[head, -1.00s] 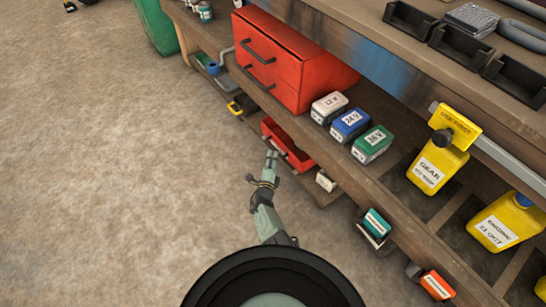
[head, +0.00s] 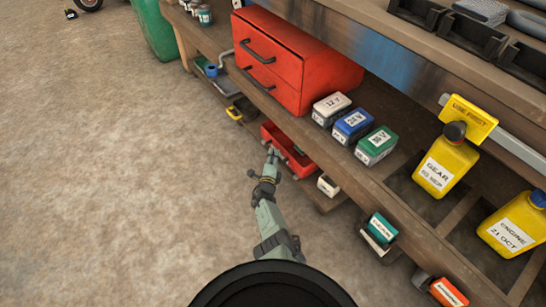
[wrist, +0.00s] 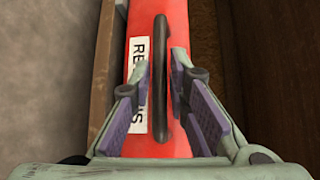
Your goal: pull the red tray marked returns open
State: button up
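The red tray (head: 300,166) sits low under the bench shelf and stands partly out, with something small and green inside it. In the wrist view its red front (wrist: 181,18) carries a white label (wrist: 139,56) that reads "RE…NS", the middle hidden by a finger. A dark bar handle (wrist: 160,50) runs along the front. In the head view my gripper (head: 272,153) is at the tray's front, and the contact there is too small to make out.
A red two-drawer chest (head: 305,65) and several labelled batteries stand on the shelf (head: 345,175) above. A yellow-handled item (head: 234,113) lies left of the tray, and a white-ended box (head: 328,185) is to its right. The concrete floor (head: 120,170) in front is clear.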

grip_shut()
dwell(0.3)
jog(key=s+a+p, duration=0.2)
jog(key=s+a, duration=0.5)
jog(key=a, duration=0.3)
jog(key=s+a+p, duration=0.3)
jog(key=s+a, duration=0.5)
jog(key=a, duration=0.3)
jog(key=shift+s, duration=0.15)
jog(key=shift+o, duration=2.1)
grip_release()
